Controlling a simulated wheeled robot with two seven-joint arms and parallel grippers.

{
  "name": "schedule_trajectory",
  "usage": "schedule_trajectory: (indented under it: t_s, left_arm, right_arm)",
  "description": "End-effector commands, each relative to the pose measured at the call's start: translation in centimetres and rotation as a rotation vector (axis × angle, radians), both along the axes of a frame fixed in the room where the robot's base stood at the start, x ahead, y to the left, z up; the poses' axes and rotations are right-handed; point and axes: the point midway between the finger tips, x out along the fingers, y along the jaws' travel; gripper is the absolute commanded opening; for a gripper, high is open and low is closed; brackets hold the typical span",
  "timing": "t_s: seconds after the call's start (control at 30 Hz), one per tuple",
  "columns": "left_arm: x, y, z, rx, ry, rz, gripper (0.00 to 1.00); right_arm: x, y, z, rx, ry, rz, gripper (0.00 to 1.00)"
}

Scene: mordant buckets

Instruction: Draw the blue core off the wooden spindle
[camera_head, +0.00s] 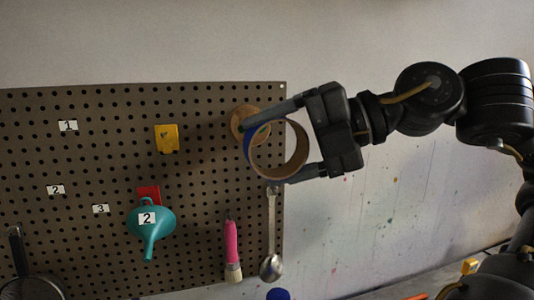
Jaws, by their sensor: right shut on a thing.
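The blue core (250,147), a short ring with a blue outside and a brown cardboard-like inside, is in front of the pegboard's upper right edge. My right gripper (270,151) comes in from the right and is shut on it, one finger above and one below. The wooden spindle (239,117) shows as a round pale wooden end on the board, just behind and up-left of the core, partly covered by the upper finger and the core. I cannot tell whether any of the spindle is still inside the core. My left gripper is out of view.
The pegboard (90,160) holds a yellow piece (167,138), a teal funnel (151,222) before a red piece, a pink-handled tool (231,245), a spoon (271,240) and a dark pan (30,288). A blue object (278,294) shows at the bottom edge. Bare wall lies right of the board.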

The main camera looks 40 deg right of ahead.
Motion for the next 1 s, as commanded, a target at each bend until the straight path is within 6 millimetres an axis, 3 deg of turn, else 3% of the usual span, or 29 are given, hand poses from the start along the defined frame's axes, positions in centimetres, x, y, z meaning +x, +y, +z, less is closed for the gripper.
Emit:
schedule_trajectory:
  t_s: [0.17, 0.67, 1.0]
  left_arm:
    - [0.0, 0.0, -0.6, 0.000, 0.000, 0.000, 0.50]
    - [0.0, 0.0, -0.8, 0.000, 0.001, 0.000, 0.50]
    - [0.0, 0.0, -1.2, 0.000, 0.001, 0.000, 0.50]
  right_arm:
    - [-1.0, 0.6, -0.1, -0.001, 0.001, -0.001, 0.53]
    - [-1.3, 0.7, 0.2, -0.001, 0.001, 0.000, 0.53]
    - [-2.5, 1.4, 0.2, -0.001, -0.001, 0.001, 0.53]
